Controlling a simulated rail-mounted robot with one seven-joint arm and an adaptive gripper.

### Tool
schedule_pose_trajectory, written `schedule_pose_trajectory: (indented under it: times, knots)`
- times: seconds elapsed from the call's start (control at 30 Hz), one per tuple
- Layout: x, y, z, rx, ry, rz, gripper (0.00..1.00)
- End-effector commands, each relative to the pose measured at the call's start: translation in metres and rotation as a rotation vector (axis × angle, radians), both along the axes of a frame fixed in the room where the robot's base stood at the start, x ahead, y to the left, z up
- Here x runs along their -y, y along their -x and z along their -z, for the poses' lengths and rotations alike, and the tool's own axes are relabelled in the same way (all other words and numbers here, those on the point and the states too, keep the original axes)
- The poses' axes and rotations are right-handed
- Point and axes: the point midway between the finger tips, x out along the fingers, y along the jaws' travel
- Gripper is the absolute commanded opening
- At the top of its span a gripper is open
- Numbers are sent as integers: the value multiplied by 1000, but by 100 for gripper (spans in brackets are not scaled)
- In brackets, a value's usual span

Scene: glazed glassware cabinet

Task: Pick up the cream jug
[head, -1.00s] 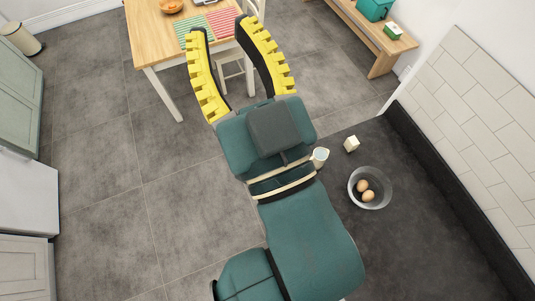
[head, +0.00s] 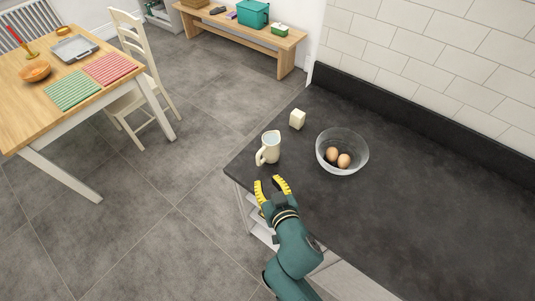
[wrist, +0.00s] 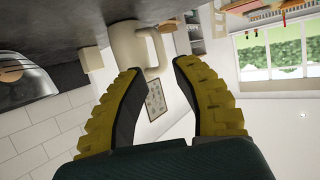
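The cream jug (head: 269,149) stands upright on the dark countertop near its left edge, with its handle toward the lower left in the head view. In the wrist view the jug (wrist: 128,48) appears upside down beyond the fingertips, its handle near the gap between them. My gripper (head: 271,183) is open, with yellow ridged fingers, just in front of the jug. In the wrist view nothing is between the fingers of my gripper (wrist: 152,72). Whether a fingertip touches the handle I cannot tell.
A glass bowl (head: 342,136) with two brown eggs stands right of the jug. A small cream block (head: 297,119) is behind the jug. The countertop (head: 420,205) is clear to the right. A tiled wall (head: 430,50) bounds the back.

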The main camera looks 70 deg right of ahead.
Motion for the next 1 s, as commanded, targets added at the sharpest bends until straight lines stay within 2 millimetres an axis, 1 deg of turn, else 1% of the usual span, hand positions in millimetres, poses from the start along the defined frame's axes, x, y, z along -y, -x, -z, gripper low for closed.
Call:
schedule_pose_trajectory:
  times: [0.03, 0.1, 0.2, 0.37, 0.5, 0.6, 0.7, 0.9, 0.97, 1.0]
  knots:
    - [10, -8, 5, 1, 0, 3, 29]
    - [22, -17, 11, 1, 0, 3, 29]
    - [35, -27, 18, 0, 0, 1, 29]
    - [47, -36, 22, 1, 1, 0, 29]
    - [68, -49, 24, 1, 0, 1, 29]
    - [79, -58, 32, 0, 0, 0, 29]
    - [83, -61, 34, -1, 0, 0, 29]
    - [83, -61, 34, -1, 0, -1, 29]
    - [83, -61, 34, -1, 0, -1, 18]
    - [83, -61, 34, -1, 0, -1, 10]
